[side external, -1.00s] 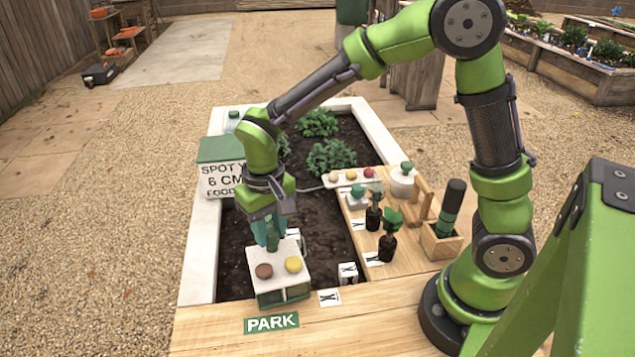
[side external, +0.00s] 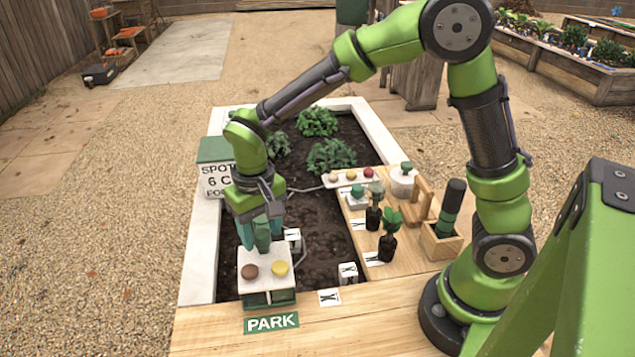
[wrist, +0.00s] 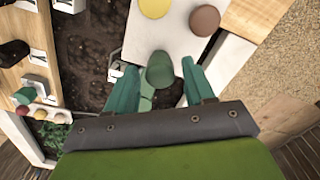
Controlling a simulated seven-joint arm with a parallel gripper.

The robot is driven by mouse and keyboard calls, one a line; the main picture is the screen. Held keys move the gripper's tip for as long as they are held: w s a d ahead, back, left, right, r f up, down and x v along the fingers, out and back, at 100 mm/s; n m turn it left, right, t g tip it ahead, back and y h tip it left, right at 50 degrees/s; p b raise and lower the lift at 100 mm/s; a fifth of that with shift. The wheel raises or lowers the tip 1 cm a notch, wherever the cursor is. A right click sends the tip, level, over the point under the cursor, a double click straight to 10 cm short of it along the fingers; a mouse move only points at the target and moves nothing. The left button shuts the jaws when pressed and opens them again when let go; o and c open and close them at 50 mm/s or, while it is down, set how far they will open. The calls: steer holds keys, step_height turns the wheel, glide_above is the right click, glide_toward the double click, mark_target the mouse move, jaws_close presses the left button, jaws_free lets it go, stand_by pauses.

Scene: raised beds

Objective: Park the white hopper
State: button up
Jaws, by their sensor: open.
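The white hopper (side external: 265,260) is a white-topped box with a brown and a yellow button and a green lower part. It stands at the front left of the soil bed, just behind the green PARK label (side external: 271,322). Its white top also shows in the wrist view (wrist: 160,38). A green post (wrist: 160,70) rises at its rear edge. My gripper (wrist: 158,88) is open, with one teal finger on each side of the post and gaps visible. In the side view my gripper (side external: 261,232) is low behind the buttons. The hopper's underside contact is hidden.
A white sign box with a green lid (side external: 215,178) stands on the left bed rim. Right of the bed, a wooden board (side external: 400,215) carries dark-potted seedlings, a button strip (side external: 350,177) and a wooden holder. A small white block (side external: 348,272) stands right of the hopper, with soil between.

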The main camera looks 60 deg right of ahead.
steer(key=shift+r, duration=3.45)
steer(key=shift+f, duration=0.3)
steer(key=s+d+r+t+y, duration=0.1)
steer(key=s+d+r+t, duration=0.2)
steer(key=s, duration=0.3)
steer(key=s+d+r+m+t+y, duration=0.1)
steer(key=s+d+r+t, duration=0.3)
steer(key=s+d+r, duration=0.1)
steer(key=shift+s+d+r, duration=0.2)
steer(key=shift+s+d, duration=0.35)
steer(key=shift+s, duration=0.7)
